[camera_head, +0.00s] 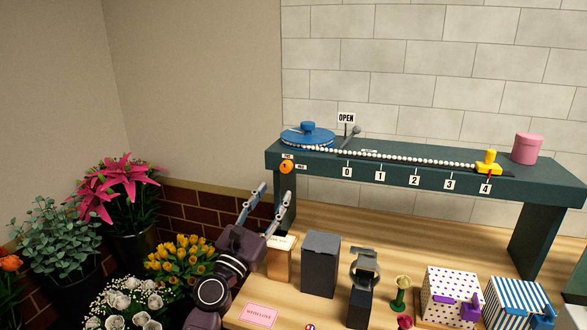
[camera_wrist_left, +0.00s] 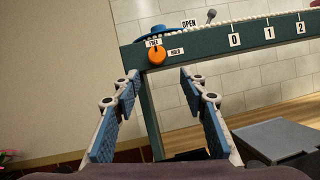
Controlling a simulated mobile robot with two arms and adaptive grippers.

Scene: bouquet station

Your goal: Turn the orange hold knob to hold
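The orange hold knob (camera_head: 286,167) is on the front face of the dark green shelf (camera_head: 400,171), near its left end. In the left wrist view the knob (camera_wrist_left: 157,56) sits between a FREE label (camera_wrist_left: 154,43) above and a HOLD label (camera_wrist_left: 176,51) to its right. A small mark near the knob's top seems to point up toward FREE. My left gripper (camera_head: 263,209) is open and empty, below and left of the knob, apart from it. In the left wrist view its fingers (camera_wrist_left: 160,88) stand wide apart, with the knob beyond them. My right gripper is not in view.
On the shelf are a blue reel (camera_head: 308,134), a white bead string (camera_head: 400,157), a yellow slider (camera_head: 488,165) and a pink canister (camera_head: 526,148). Below stand a dark box (camera_head: 320,264), a tan box (camera_head: 279,260) and patterned boxes. Potted flowers (camera_head: 182,255) fill the left.

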